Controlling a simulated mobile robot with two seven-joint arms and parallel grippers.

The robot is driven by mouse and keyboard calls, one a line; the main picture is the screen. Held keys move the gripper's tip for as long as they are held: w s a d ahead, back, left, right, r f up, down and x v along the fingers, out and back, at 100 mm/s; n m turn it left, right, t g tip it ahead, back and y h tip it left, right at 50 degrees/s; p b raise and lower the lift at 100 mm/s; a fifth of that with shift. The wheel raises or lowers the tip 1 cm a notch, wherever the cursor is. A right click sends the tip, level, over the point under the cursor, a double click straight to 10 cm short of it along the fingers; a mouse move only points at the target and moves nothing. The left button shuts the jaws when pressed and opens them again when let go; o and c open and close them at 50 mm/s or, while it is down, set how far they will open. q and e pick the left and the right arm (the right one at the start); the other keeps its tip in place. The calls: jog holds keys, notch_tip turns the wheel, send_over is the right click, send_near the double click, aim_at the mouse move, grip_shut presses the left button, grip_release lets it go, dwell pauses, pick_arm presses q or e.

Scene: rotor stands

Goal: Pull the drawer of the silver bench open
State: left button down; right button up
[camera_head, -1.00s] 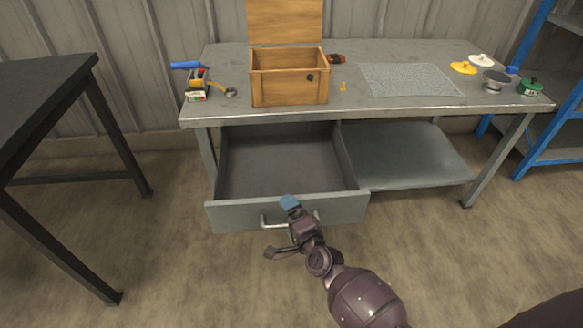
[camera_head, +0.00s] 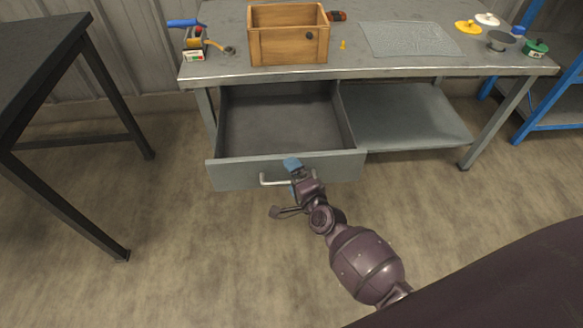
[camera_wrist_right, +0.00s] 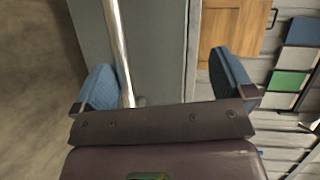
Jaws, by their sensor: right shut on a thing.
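The silver bench (camera_head: 225,70) has a drawer (camera_head: 235,173) at its left that stands well open, its grey inside empty. The drawer's bar handle (camera_head: 272,181) is on its front; in the right wrist view the handle (camera_wrist_right: 119,45) runs beside one blue finger. My right gripper (camera_head: 293,175) is at the right part of the handle. The exact contact is partly hidden. My left gripper is not in view.
On the bench are a wooden box (camera_head: 275,45), a grey mat (camera_head: 408,40), several small discs and tools. A dark table (camera_head: 50,60) stands at the left and a blue shelf (camera_head: 550,129) at the right. The floor (camera_head: 190,250) before the drawer is clear.

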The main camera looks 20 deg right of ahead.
jog(key=shift+s+r, duration=0.35)
jog(key=shift+s, duration=0.25)
jog(key=shift+c, duration=1.1)
jog(key=shift+s+d, duration=0.1)
jog(key=shift+s, duration=0.2)
jog(key=c, duration=0.6)
jog(key=shift+o, duration=0.2)
jog(key=s+f, duration=0.2)
jog(key=s, duration=0.6)
jog(key=shift+s+d+f+b, duration=0.15)
jog(key=shift+s+d+b, duration=0.2)
jog(key=shift+s+b, duration=0.1)
